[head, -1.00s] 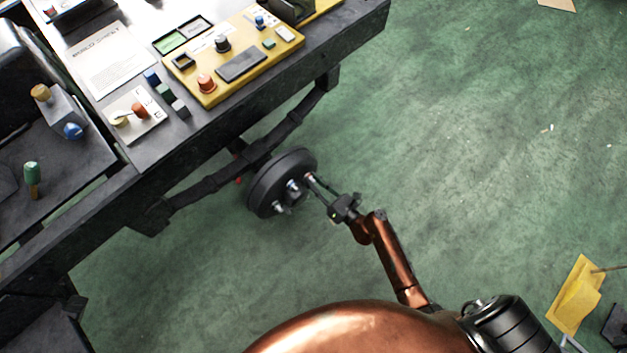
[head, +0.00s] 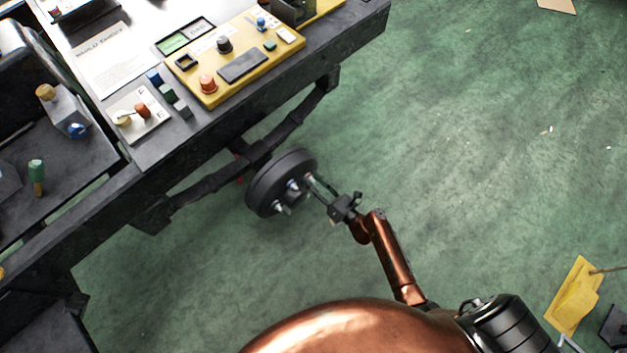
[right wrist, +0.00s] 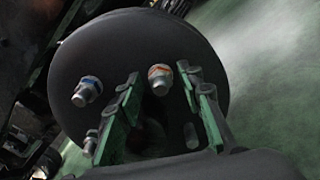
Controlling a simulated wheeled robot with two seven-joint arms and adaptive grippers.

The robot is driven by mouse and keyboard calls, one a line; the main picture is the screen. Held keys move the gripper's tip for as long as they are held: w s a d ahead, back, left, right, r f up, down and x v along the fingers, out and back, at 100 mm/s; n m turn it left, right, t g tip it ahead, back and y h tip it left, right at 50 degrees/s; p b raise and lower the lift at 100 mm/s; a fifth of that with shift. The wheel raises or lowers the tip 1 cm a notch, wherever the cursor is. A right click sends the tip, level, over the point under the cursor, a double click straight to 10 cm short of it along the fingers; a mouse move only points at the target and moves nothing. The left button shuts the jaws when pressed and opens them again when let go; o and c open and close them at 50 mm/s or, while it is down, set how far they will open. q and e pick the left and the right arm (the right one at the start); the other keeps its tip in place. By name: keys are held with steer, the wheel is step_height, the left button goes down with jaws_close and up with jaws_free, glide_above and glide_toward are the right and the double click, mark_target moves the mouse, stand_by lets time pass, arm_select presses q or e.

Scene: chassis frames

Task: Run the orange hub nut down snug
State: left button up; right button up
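The orange hub nut (right wrist: 160,76) sits on a stud of the dark round wheel hub (right wrist: 110,45), seen in the right wrist view. The hub also shows in the head view (head: 268,182) below the bench edge. My right gripper (right wrist: 166,88) has its two green-padded fingers apart, one on each side of the orange nut, with visible gaps. In the head view the right gripper (head: 318,186) points at the hub's face. How far the nut is down its stud I cannot tell. My left gripper is not in view.
A blue-marked nut (right wrist: 86,92) sits on another stud, left of the fingers. A bare stud (right wrist: 191,136) shows low near the right finger. The dark chassis frame (head: 212,185) runs behind the hub.

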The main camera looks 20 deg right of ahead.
steer(key=v, duration=1.2)
stand_by(0.5)
